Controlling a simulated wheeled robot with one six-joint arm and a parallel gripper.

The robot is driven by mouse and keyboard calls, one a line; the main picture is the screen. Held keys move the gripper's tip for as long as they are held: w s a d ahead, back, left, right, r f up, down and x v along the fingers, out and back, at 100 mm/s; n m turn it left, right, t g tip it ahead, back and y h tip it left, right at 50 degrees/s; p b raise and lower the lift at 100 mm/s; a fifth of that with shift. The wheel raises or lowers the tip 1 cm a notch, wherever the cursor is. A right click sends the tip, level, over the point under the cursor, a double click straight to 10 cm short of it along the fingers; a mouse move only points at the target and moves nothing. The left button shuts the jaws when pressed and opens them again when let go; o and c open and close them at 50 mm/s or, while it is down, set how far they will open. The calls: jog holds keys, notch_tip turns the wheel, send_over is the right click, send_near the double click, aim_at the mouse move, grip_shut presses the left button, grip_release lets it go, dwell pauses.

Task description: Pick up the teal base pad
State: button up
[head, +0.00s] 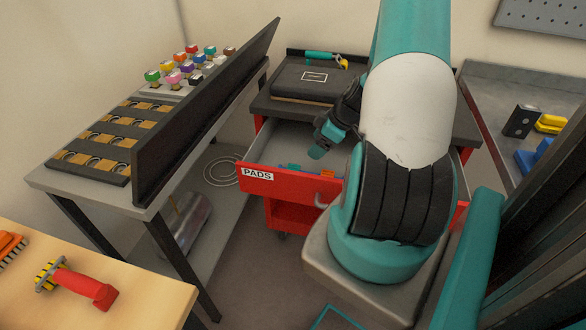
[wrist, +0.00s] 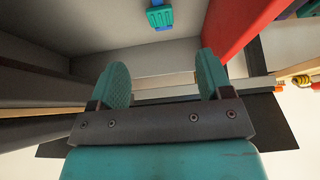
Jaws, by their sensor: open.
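My gripper (head: 322,145) is over the open red drawer labelled PADS (head: 290,187) in the head view. In the wrist view, its two teal fingers (wrist: 165,72) are apart with nothing between them. A small teal ribbed pad with blue at its edges (wrist: 160,17) lies in the grey drawer, ahead of and apart from the fingertips. In the head view, small blue, teal and orange pieces (head: 292,167) show just behind the drawer front. My arm hides the right part of the drawer.
A black case (head: 313,80) lies on the cabinet top above the drawer. A bench with a dark upright panel (head: 205,115) and several coloured blocks stands left. A wooden table (head: 135,285) holds a red-handled tool (head: 85,287). A metal tray (head: 490,95) is at right.

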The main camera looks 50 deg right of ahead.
send_near(293, 167)
jog(key=x, duration=0.2)
jog(key=shift+s+f, duration=0.1)
jog(key=shift+f, duration=0.35)
jog(key=shift+w+p+x, duration=0.25)
jog(key=shift+p+x, duration=0.45)
jog(key=shift+x, duration=2.05)
jog(key=shift+r, duration=0.1)
jog(key=shift+c, duration=0.4)
jog(key=c, duration=0.8)
